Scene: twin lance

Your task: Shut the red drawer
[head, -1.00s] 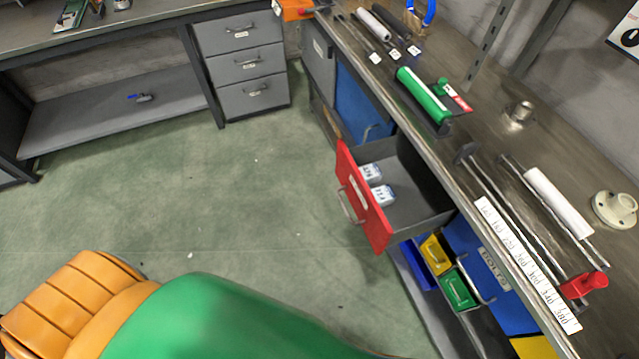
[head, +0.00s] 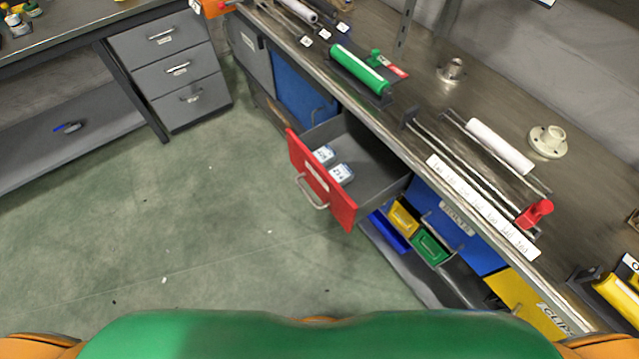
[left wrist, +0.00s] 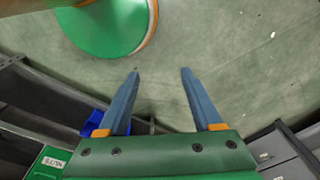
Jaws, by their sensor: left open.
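The red drawer (head: 322,182) is pulled out from under the workbench in the head view, its red front facing the open floor. A metal handle (head: 311,194) is on that front, and two small white-and-blue boxes (head: 332,164) lie inside. My left gripper (left wrist: 160,72) shows in the left wrist view, its two blue fingers apart with nothing between them, over the green floor. The red drawer cannot be made out in the left wrist view. Neither gripper shows in the head view.
The workbench (head: 400,120) holds a green roller (head: 358,69), rods and a flange (head: 548,141). A blue drawer (head: 303,100) is beyond the red one; small yellow (head: 403,216) and green bins (head: 431,246) sit nearer. Grey drawers (head: 170,70) stand at upper left. The floor between is clear.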

